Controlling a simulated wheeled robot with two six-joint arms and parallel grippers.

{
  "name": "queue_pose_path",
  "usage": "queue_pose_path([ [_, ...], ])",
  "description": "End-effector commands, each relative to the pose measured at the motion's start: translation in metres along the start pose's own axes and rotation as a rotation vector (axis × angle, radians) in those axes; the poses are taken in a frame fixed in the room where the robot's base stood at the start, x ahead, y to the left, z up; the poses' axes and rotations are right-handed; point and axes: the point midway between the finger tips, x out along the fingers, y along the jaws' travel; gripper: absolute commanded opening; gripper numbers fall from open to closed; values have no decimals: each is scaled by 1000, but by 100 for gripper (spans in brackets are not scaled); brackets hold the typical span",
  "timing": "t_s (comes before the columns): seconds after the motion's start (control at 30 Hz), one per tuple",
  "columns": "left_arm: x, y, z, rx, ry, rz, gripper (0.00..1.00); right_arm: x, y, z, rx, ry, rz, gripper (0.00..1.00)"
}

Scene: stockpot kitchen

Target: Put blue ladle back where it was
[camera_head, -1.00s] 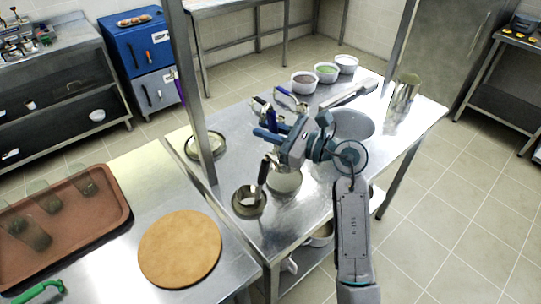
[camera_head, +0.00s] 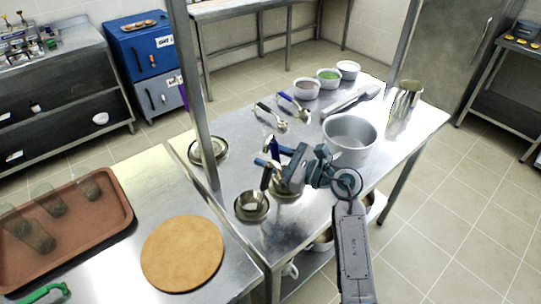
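My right gripper (camera_head: 274,159) is over the near part of the steel table, with its fingers around the dark blue upright handle of the blue ladle (camera_head: 271,146). The ladle's lower end is hidden behind the gripper, above or in a small round bowl (camera_head: 285,195). I cannot tell whether it touches the bowl. Left of it, a dark-handled utensil (camera_head: 265,181) stands in another small metal bowl (camera_head: 252,211). A purple-blue-handled ladle (camera_head: 304,115) and a black-handled ladle (camera_head: 281,127) lie farther back on the table. My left gripper is out of view.
A large metal pot (camera_head: 349,133) stands right of the gripper, with a steel pitcher (camera_head: 404,101) beyond. Several small food bowls (camera_head: 328,75) stand at the back. A metal post (camera_head: 202,105) and a shallow dish (camera_head: 207,152) are to the left. A round board (camera_head: 183,252) lies on the left counter.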

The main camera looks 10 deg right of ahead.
Motion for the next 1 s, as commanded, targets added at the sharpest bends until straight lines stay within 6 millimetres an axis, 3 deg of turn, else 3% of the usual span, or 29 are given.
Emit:
queue_pose_path([
  [0.37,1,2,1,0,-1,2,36,-6,0,0,-2,1,-1,37],
  [0.8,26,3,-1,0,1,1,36,-82,0,-2,-5,5,0,37],
  [1.0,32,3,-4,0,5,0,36,-106,0,-1,-3,4,0,37],
])
